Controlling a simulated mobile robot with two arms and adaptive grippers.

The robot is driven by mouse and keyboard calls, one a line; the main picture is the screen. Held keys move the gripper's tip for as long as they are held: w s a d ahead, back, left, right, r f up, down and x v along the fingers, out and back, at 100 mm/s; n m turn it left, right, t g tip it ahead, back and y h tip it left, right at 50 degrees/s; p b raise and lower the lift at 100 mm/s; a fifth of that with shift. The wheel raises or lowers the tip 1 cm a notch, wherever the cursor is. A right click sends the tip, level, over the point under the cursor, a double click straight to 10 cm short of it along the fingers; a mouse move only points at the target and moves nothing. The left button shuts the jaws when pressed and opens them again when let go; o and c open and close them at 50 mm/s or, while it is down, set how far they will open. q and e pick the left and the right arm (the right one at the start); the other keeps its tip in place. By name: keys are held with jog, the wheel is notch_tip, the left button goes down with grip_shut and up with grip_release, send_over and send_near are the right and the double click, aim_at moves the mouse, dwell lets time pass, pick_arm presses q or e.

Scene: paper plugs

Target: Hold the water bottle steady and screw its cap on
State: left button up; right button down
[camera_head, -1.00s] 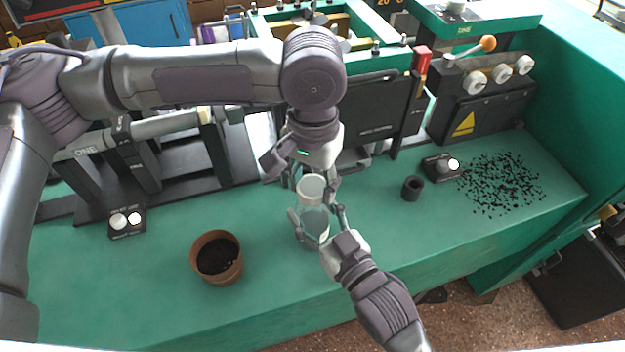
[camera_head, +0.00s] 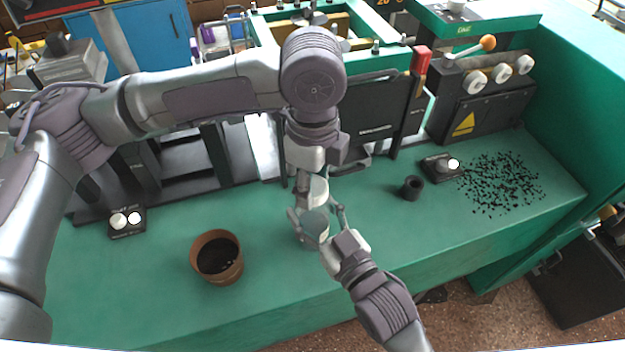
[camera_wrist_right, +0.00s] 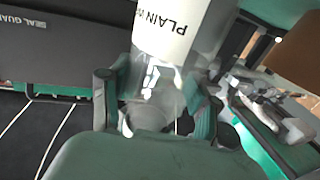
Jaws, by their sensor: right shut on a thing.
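The water bottle (camera_head: 313,228) is clear with a white label and stands at the middle of the green bench in the head view. In the right wrist view the bottle (camera_wrist_right: 158,92) shows its printed white label. My right gripper (camera_head: 320,226) is shut on the bottle from the front right, with a finger on either side of it in the wrist view. My left gripper (camera_head: 309,182) points down over the bottle's upper end. Its fingertips are largely hidden, so I cannot tell how far they are closed. I cannot make out the cap.
A brown pot (camera_head: 217,258) with dark contents stands left of the bottle. A small black cup (camera_head: 411,188) and scattered black bits (camera_head: 500,184) lie to the right. Black and green machinery (camera_head: 375,115) lines the back. The bench's front left is clear.

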pick_arm(q)
jog(key=o, duration=0.4)
jog(key=shift+r, duration=2.25)
jog(key=r+n, duration=0.1)
jog(key=n, duration=0.2)
jog(key=shift+r, duration=0.2)
notch_tip(320, 180, up, 2)
jog(key=n, duration=0.5)
jog(key=shift+n, duration=0.4)
